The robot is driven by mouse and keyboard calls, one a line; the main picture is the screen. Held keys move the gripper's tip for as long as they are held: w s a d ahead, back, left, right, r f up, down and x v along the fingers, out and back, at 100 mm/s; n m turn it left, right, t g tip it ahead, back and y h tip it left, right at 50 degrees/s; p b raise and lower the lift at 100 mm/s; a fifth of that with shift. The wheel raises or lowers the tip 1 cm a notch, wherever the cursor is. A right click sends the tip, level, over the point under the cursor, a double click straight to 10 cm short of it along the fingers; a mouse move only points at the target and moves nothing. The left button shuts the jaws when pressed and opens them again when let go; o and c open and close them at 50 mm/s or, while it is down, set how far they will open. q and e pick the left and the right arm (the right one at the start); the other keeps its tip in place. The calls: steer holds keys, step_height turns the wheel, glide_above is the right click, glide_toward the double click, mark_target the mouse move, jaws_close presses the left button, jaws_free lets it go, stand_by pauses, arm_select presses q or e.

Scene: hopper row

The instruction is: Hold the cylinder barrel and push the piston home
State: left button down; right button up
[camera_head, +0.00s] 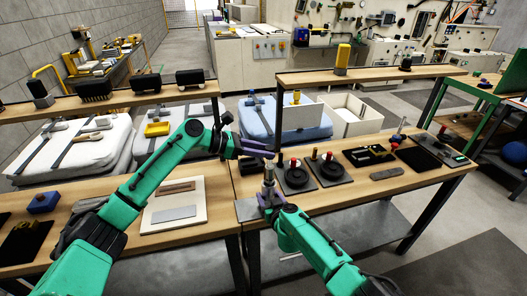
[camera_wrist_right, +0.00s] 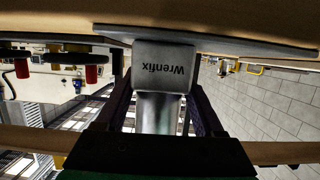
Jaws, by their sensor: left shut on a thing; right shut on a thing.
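The cylinder (camera_head: 268,183) stands upright near the front left corner of the right-hand bench. In the right wrist view, its silver barrel (camera_wrist_right: 158,112) rises from a grey block (camera_wrist_right: 165,66) marked "Wrenfix", and this picture is upside down. My right gripper (camera_head: 268,198) is shut on the barrel, with one finger on each side. My left gripper (camera_head: 266,151) reaches in from the left, directly above the barrel, its purple fingers shut on the top of the piston. The fingers hide most of the piston, and how far it stands out is hard to tell.
Right of the cylinder are two black round fixtures (camera_head: 295,179) with red knobs, a black tray (camera_head: 369,156) and a grey remote-like block (camera_head: 385,170). A white board (camera_head: 173,207) lies on the left bench. A raised shelf (camera_head: 350,76) runs behind.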

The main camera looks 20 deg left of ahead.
mark_target(267, 167)
arm_select(q)
steer(key=shift+f, duration=0.15)
steer(key=shift+f, duration=1.35)
steer(key=shift+f, duration=0.1)
steer(key=shift+f, duration=1.35)
steer(key=shift+f, duration=0.1)
steer(key=shift+f, duration=0.45)
steer(key=shift+c, duration=2.3)
jaws_free()
